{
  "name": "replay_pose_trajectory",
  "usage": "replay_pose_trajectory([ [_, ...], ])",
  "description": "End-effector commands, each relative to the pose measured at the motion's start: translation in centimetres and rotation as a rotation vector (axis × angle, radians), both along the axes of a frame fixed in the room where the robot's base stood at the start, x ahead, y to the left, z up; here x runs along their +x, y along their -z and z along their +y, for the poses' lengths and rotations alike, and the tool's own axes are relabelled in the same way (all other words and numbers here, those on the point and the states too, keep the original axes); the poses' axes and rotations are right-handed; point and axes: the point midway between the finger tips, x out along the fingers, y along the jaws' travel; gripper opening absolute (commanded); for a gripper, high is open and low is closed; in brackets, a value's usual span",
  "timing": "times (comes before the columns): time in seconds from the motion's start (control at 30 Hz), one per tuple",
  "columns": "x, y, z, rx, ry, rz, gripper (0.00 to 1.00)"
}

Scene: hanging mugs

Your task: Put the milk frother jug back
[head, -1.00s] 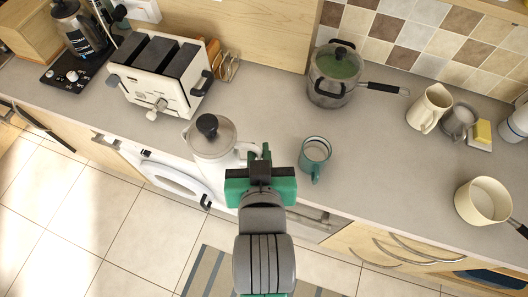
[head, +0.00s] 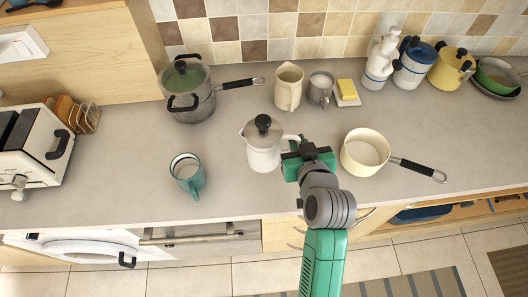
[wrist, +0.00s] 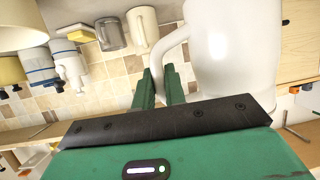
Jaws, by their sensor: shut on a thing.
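The white milk frother jug (head: 264,157), with a spout on its left and a black-knobbed lid, is upright over the middle of the counter. I cannot tell whether its base touches the counter. My gripper (head: 292,147) is at its right side, shut on its handle. In the wrist view the jug (wrist: 228,45) fills the upper right, and the fingers of my gripper (wrist: 160,85) meet its curved handle (wrist: 168,45). The jug's base is out of the wrist view.
A teal mug (head: 187,174) stands to the left, and a cream saucepan (head: 366,152) close on the right. Behind are a lidded pot (head: 190,92), a cream pitcher (head: 288,88), a grey mug (head: 320,89) and a sponge (head: 346,90). Bare counter (head: 225,130) lies left of the jug.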

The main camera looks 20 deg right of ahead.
Motion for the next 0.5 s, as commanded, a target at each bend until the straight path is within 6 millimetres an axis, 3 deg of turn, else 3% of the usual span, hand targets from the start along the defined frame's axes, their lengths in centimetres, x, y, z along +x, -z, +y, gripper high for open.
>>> replay_pose_trajectory([
  [0.2, 0.2, 1.2, -2.8, 0.005, 0.03, -0.008, 0.0],
  [0.5, 0.2, 1.3, -3.0, 0.005, 0.032, -0.007, 0.0],
])
